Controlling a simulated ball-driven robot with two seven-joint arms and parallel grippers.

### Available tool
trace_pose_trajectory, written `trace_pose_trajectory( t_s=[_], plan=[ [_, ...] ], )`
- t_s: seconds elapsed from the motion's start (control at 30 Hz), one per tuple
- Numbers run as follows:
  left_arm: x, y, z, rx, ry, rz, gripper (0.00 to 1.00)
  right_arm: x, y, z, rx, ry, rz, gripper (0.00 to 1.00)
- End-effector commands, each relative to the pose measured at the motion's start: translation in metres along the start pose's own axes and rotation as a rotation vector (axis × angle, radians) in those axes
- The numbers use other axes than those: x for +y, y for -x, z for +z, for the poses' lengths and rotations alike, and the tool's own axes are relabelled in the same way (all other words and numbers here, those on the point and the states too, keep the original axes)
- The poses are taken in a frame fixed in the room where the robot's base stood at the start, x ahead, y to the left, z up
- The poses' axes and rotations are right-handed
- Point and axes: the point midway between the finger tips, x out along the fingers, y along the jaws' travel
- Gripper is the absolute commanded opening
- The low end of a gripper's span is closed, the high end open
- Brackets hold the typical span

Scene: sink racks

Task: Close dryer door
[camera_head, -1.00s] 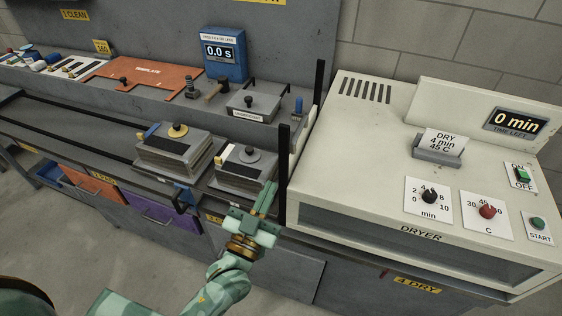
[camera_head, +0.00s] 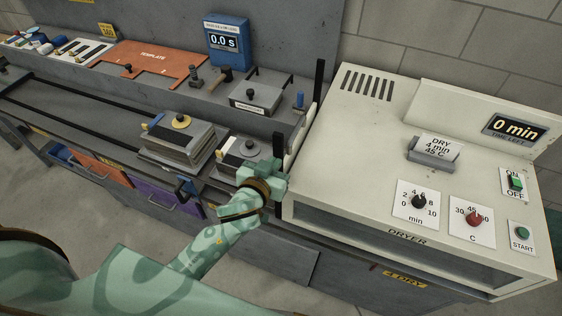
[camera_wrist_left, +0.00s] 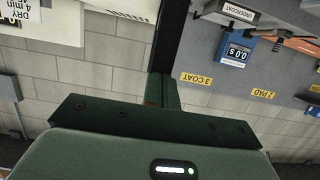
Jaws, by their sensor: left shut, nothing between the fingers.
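The dryer (camera_head: 380,130) is a large off-white box at the right of the head view. Its card reads DRY 4 min 45 C and its display reads 0 min. A dark strip (camera_head: 400,243) runs along its front under the word DRYER; I cannot tell the door's position from this. My left gripper (camera_head: 274,172) is at the dryer's left front corner, beside a black upright, with its fingertips mostly hidden. In the left wrist view its fingers (camera_wrist_left: 162,90) are shut and empty, and part of the dryer (camera_wrist_left: 45,25) shows at upper left. My right gripper is out of view.
Two stacked grey blocks, one left (camera_head: 180,140) and one nearer the gripper (camera_head: 242,152), stand on the bench. Black uprights (camera_head: 318,85) rise between bench and dryer. A blue timer (camera_head: 226,42) and orange template (camera_head: 150,62) are farther back. Floor in front is clear.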

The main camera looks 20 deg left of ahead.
Motion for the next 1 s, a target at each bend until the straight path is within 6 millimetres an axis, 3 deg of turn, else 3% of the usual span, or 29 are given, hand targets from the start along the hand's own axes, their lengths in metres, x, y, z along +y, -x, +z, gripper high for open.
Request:
trace_pose_trajectory(
  t_s=[0.17,0.2,0.37,0.87,1.0],
  plan=[
    [0.0,-0.035,0.002,0.0,-0.002,0.0,0.0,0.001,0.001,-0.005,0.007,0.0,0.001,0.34],
    [0.0,-0.035,0.013,-0.003,0.0,-0.001,0.0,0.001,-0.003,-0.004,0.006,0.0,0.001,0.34],
    [0.0,-0.04,0.033,-0.002,0.0,0.0,0.0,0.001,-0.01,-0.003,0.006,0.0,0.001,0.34],
    [0.0,-0.041,0.04,0.0,0.001,0.001,0.0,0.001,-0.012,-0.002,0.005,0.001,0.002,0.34],
    [0.0,-0.046,0.061,-0.002,0.002,0.001,0.0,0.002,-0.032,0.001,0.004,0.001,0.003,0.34]
  ],
)
